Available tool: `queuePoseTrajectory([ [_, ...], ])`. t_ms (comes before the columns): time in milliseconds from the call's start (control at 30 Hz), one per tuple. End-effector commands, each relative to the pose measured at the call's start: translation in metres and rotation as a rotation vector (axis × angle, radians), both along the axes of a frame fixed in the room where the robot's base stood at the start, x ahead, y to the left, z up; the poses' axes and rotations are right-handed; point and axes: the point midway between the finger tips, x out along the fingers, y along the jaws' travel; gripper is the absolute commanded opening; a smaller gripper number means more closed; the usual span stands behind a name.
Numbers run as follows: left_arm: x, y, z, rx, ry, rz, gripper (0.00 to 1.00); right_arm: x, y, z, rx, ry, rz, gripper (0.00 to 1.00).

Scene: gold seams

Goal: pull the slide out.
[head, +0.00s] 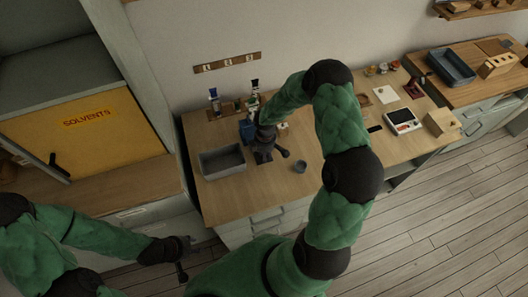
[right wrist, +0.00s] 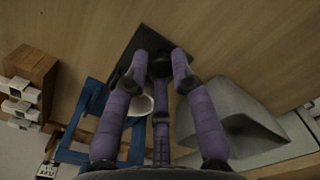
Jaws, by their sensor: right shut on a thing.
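A dark microscope-like device (head: 263,146) stands on the wooden bench, just right of a grey bin. My right arm reaches over the bench from the right, and its hand is at the top of this device, mostly hidden in the head view. In the right wrist view my right gripper (right wrist: 160,68) has its purple fingers closed together on a small dark thing at their tips. A dark flat plate (right wrist: 124,60) lies behind the fingertips. I cannot make out a slide. My left gripper (head: 185,256) is open and empty in front of the bench, low at the left.
A blue frame (right wrist: 78,150) and a wooden rack (right wrist: 30,80) are close to the right hand. The bench front is clear.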

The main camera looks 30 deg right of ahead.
Motion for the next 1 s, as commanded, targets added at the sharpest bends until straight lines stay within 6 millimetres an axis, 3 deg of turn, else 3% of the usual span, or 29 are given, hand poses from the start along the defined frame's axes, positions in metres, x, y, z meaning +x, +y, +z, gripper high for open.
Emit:
queuePoseTrajectory([
  [67,0.000,0.000,0.000,0.000,0.000,0.000,0.40,0.000,-0.002,0.000,-0.002,0.000,-0.001,0.00],
  [100,0.000,0.000,0.000,0.000,0.000,0.000,0.40,0.000,-0.002,0.000,-0.002,0.000,-0.001,0.34],
  [167,0.000,0.000,0.000,0.000,0.000,0.000,0.40,0.000,-0.002,0.000,-0.002,0.000,-0.001,0.47],
  [567,0.000,0.000,0.000,0.000,0.000,0.000,0.40,0.001,-0.001,0.005,-0.001,-0.002,0.000,0.47],
  [767,0.000,0.000,0.000,0.000,0.000,0.000,0.40,0.002,-0.002,0.033,-0.002,-0.005,-0.001,0.47],
  [1000,0.000,0.000,0.000,0.000,0.000,0.000,0.40,0.002,-0.002,0.080,-0.003,-0.004,-0.001,0.47],
])
